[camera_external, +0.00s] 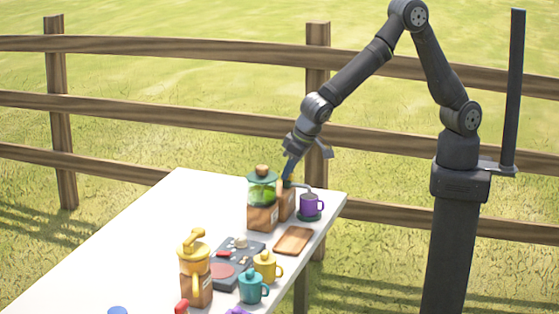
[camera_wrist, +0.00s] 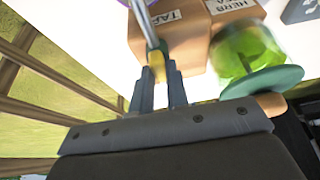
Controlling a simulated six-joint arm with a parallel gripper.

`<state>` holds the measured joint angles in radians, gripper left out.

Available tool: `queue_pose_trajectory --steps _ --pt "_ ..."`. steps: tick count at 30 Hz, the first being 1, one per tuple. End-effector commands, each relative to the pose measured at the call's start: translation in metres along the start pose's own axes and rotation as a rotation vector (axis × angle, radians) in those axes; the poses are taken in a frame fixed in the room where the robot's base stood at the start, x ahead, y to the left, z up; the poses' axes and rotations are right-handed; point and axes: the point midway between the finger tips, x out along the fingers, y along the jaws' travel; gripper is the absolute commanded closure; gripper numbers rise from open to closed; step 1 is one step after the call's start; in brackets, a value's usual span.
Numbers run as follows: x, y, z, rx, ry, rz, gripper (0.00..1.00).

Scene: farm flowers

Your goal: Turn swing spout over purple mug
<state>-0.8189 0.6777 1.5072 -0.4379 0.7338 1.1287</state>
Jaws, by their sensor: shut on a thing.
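The swing spout (camera_external: 300,186) is a thin grey tube on a wooden tap block (camera_external: 287,205). In the external view its outer end appears above the purple mug (camera_external: 310,204), which stands on a dark green round base near the table's far right corner. In the wrist view the spout (camera_wrist: 144,22) runs up from a yellow piece (camera_wrist: 157,66) beside the block labelled TAP (camera_wrist: 172,38). My gripper (camera_wrist: 157,85) is shut on the spout at this yellow piece. In the external view my gripper (camera_external: 289,174) reaches down behind the dispenser.
A herb tea dispenser (camera_external: 262,190) with green contents stands close to the tap block. A wooden board (camera_external: 293,241), yellow mug (camera_external: 266,266), teal mug (camera_external: 253,287), yellow-topped dispenser (camera_external: 195,270) and dark tray (camera_external: 232,272) stand nearer. The table's left side (camera_external: 130,235) is clear.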

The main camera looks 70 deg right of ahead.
Motion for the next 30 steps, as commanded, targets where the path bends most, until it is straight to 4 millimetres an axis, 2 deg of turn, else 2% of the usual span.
queue_pose_trajectory --steps 1,2,5,13,17,22,30 --pt "0.0 0.0 0.0 0.003 -0.001 0.001 1.0" --pt "0.0 0.0 0.0 0.003 -0.001 0.001 0.84" --pt "0.0 0.0 0.0 0.002 -0.001 0.001 0.64" --pt "0.0 0.0 0.0 0.001 -0.001 0.0 0.64" --pt "-0.007 0.0 0.0 0.001 0.0 -0.002 0.64" --pt "-0.035 -0.001 0.0 0.001 0.002 -0.004 0.64" --pt "-0.102 -0.001 -0.001 0.001 0.002 -0.005 0.64"
